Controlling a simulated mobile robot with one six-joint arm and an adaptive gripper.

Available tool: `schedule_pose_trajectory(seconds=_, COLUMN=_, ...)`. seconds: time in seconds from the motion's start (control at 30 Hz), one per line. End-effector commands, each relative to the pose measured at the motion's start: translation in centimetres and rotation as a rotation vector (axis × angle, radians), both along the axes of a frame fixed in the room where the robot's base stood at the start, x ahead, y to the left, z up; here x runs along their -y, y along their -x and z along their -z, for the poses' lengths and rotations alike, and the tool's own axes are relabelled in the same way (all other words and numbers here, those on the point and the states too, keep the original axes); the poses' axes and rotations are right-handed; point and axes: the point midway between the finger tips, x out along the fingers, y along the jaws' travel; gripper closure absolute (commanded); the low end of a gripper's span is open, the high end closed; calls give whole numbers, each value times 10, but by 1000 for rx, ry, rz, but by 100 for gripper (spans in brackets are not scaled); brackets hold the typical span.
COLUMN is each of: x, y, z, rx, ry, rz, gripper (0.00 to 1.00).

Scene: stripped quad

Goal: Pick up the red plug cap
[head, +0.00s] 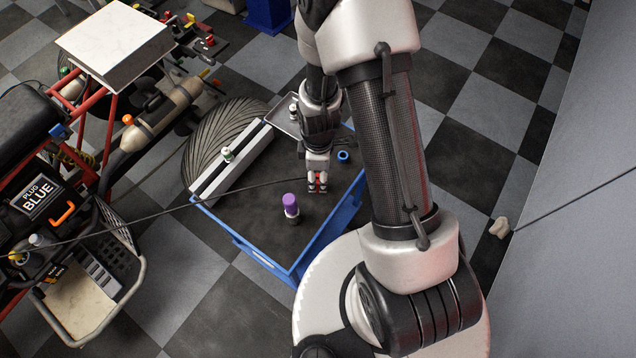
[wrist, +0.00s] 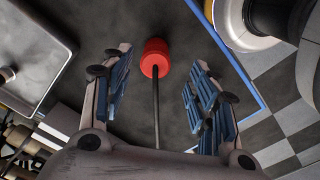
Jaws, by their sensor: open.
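The red plug cap (wrist: 155,57) shows in the wrist view between and a little beyond my fingertips, over a dark surface. A thin dark rod or cable runs from it down between the fingers. My gripper (wrist: 160,75) is open, with one finger on each side of the cap and visible gaps to it. In the head view my gripper (head: 317,186) points down over the dark top of a blue-edged stand (head: 262,262). Red shows between its fingers there, but most of the cap is hidden.
A purple-capped piece (head: 290,204) stands nearer on the top. A blue ring-like cap (head: 343,156) lies to the right, a green-topped piece (head: 227,154) on the grey rail to the left. A metal tray (wrist: 35,45) is close by. A dark cable (head: 150,217) crosses the top. A sign (head: 39,194) reads "PLUG BLUE".

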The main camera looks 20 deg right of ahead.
Motion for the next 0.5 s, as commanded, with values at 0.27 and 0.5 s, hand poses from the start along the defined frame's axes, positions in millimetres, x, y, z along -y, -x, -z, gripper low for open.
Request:
schedule_pose_trajectory(seconds=0.27, x=0, y=-1, z=20, rx=0, ry=0, rz=1, gripper=46)
schedule_pose_trajectory(seconds=0.5, x=4, y=-5, z=53, rx=-2, ry=0, rz=2, gripper=46)
